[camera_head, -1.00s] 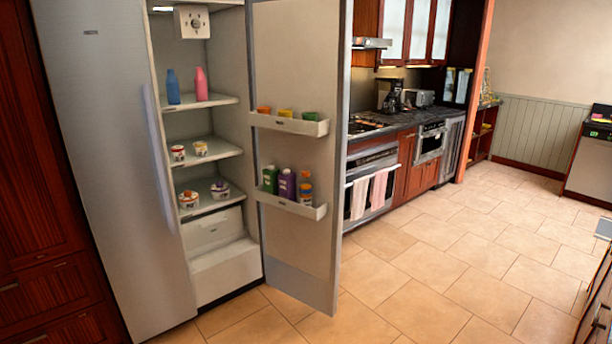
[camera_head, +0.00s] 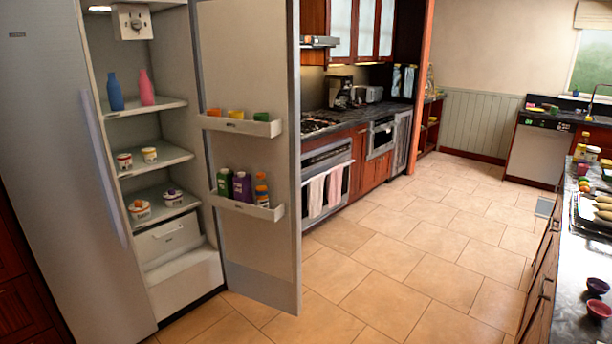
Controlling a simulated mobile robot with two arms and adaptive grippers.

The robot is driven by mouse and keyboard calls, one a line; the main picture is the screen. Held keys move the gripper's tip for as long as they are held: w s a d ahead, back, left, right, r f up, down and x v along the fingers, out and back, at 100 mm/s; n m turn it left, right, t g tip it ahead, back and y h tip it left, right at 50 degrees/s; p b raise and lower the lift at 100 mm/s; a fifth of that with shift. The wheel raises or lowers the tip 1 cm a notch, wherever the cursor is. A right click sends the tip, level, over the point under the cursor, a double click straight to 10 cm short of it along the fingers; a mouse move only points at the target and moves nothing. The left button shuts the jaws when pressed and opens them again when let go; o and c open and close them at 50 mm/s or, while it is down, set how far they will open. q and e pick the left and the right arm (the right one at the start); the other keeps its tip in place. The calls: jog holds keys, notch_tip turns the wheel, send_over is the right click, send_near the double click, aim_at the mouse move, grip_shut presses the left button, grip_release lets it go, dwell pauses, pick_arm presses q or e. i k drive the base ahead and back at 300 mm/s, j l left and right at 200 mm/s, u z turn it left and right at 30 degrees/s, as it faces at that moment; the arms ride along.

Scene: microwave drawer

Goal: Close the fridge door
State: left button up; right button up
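The right fridge door (camera_head: 250,160) stands wide open, hinged on its right side next to the oven. Its inner face shows two door shelves, the upper with small tubs (camera_head: 236,115), the lower with bottles (camera_head: 242,186). The left fridge door (camera_head: 55,150) is shut. The open compartment holds a blue bottle (camera_head: 115,92), a pink bottle (camera_head: 146,88) and several small cups (camera_head: 149,155) on its shelves. The outer face of the open door is hidden. Neither of my grippers is in view.
The tiled floor (camera_head: 400,260) in the middle is clear. A counter with food and bowls (camera_head: 597,300) runs along the right edge. The oven (camera_head: 326,185) with hanging towels stands behind the open door. A dishwasher (camera_head: 536,155) is at the far right.

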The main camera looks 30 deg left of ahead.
aim_at(249, 51)
jog(key=i+j, duration=0.15)
jog(key=j, duration=0.2)
jog(key=i+j, duration=0.15)
jog(key=j, duration=0.15)
jog(key=i+j, duration=0.15)
jog(key=j, duration=0.2)
jog(key=i+j, duration=0.15)
jog(key=j, duration=0.2)
jog(key=i+j, duration=0.1)
jog(key=i, duration=0.45)
jog(key=i+z, duration=0.15)
jog(key=i, duration=0.35)
jog(key=i+j, duration=0.2)
jog(key=i, duration=0.3)
jog(key=i+l+u, duration=0.1)
jog(key=i+u, duration=0.3)
jog(key=i+l+u, duration=0.15)
jog(key=u, duration=0.2)
jog(key=i+l+u, duration=0.9)
jog(key=u, duration=0.3)
jog(key=i+l+u, duration=0.15)
jog(key=u, duration=0.3)
jog(key=i+l+u, duration=0.1)
jog(key=l+u, duration=0.15)
jog(key=u, duration=0.2)
jog(key=l+u, duration=0.25)
jog(key=u, duration=0.2)
